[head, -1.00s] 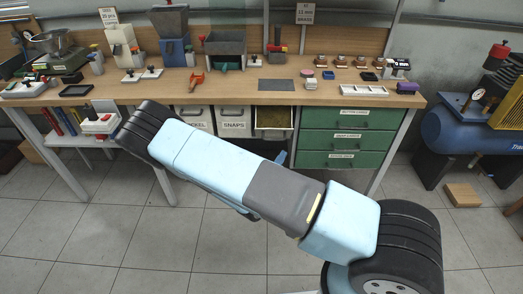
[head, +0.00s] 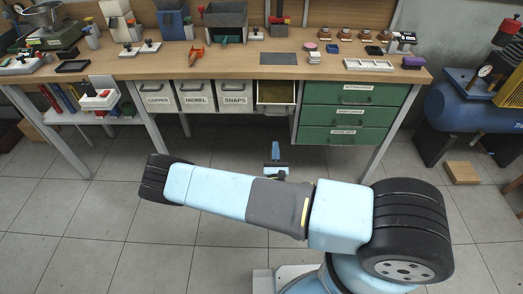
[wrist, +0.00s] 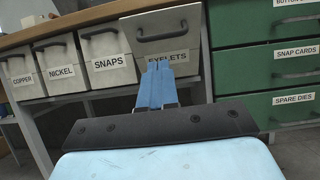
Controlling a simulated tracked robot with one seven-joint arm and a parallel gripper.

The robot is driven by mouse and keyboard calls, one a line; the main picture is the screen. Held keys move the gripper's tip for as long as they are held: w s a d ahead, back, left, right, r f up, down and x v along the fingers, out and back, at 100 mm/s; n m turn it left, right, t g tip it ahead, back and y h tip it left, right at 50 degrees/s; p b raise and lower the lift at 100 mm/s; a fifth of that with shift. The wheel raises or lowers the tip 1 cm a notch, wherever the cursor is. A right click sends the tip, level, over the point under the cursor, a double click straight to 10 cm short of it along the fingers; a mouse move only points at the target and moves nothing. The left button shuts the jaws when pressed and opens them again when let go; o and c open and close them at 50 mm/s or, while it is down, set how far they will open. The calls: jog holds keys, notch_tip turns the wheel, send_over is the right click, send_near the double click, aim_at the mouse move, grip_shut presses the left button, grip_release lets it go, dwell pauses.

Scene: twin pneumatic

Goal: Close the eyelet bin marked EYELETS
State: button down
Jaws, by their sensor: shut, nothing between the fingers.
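The eyelet bin (head: 275,97) is the rightmost pale bin under the workbench. It is pulled out, and its open top shows yellowish-brown contents in the head view. In the wrist view its front (wrist: 162,31) bears a dark handle and the label EYELETS, partly covered by my fingers. My gripper (wrist: 157,64) has its blue fingers together with nothing between them. It points toward the bin's front, and I cannot tell whether it touches it. In the head view my gripper (head: 275,147) appears below and in front of the bin, over the floor.
Bins marked COPPER (head: 158,97), NICKEL (head: 195,96) and SNAPS (head: 235,96) sit flush to the left. Green drawers (head: 350,115) stand close on the right. The workbench top (head: 230,65) overhangs the bins and carries tools. Floor in front is clear.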

jog(key=x, duration=1)
jog(key=shift+w, duration=0.25)
jog(key=shift+r, duration=0.15)
